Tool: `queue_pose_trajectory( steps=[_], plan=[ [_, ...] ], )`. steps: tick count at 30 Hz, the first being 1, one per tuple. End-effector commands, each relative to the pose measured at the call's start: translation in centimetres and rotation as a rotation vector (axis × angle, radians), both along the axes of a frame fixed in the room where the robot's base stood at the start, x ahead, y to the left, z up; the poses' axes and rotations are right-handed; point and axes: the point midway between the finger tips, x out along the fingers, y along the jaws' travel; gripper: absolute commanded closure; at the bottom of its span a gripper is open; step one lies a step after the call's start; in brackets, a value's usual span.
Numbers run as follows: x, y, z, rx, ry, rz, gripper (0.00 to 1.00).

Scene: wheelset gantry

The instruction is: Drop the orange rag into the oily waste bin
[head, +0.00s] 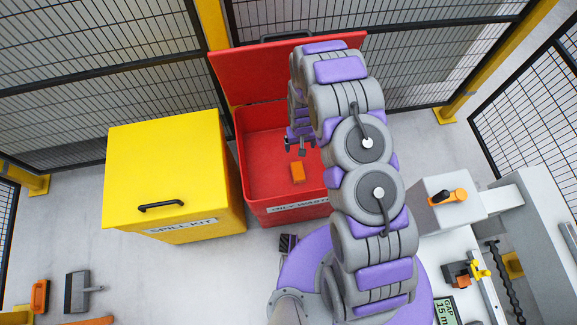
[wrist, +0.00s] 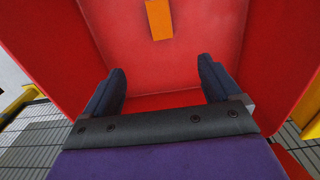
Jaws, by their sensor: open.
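The orange rag (head: 297,173) lies inside the red oily waste bin (head: 255,208), on its floor as far as I can tell. It also shows in the wrist view (wrist: 159,19) near the top edge, beyond the fingertips. The bin's lid (head: 240,76) stands open at the back. My gripper (head: 297,147) is over the bin, pointing down into it. In the wrist view its two dark fingers (wrist: 161,75) are wide apart with nothing between them. The rag is apart from the fingers. My arm hides the right part of the bin.
A closed yellow spill kit box (head: 165,165) stands directly left of the bin. Black mesh fencing (head: 155,55) with yellow posts runs behind. Grey machinery (head: 450,205) stands at the right. A dustpan-like tool (head: 77,290) lies on the floor at lower left.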

Motion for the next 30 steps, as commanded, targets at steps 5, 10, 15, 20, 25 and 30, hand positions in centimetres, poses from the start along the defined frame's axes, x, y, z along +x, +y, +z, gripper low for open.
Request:
queue_pose_trajectory(
  steps=[5, 10, 15, 20, 25, 30],
  plan=[
    [0.1, 0.0, 3.3, 0.001, -0.004, 0.0, 0.09],
    [0.1, 0.0, 6.9, 0.0, 0.0, 0.0, 0.09],
    [0.2, 0.1, 10.5, 0.001, -0.004, 0.0, 0.09],
    [0.3, 0.1, 13.6, 0.001, -0.003, 0.0, 0.09],
    [0.3, 0.1, 15.6, 0.001, -0.002, 0.0, 0.09],
    [0.3, 0.1, 16.5, 0.0, -0.002, 0.0, 0.09]
  ],
)
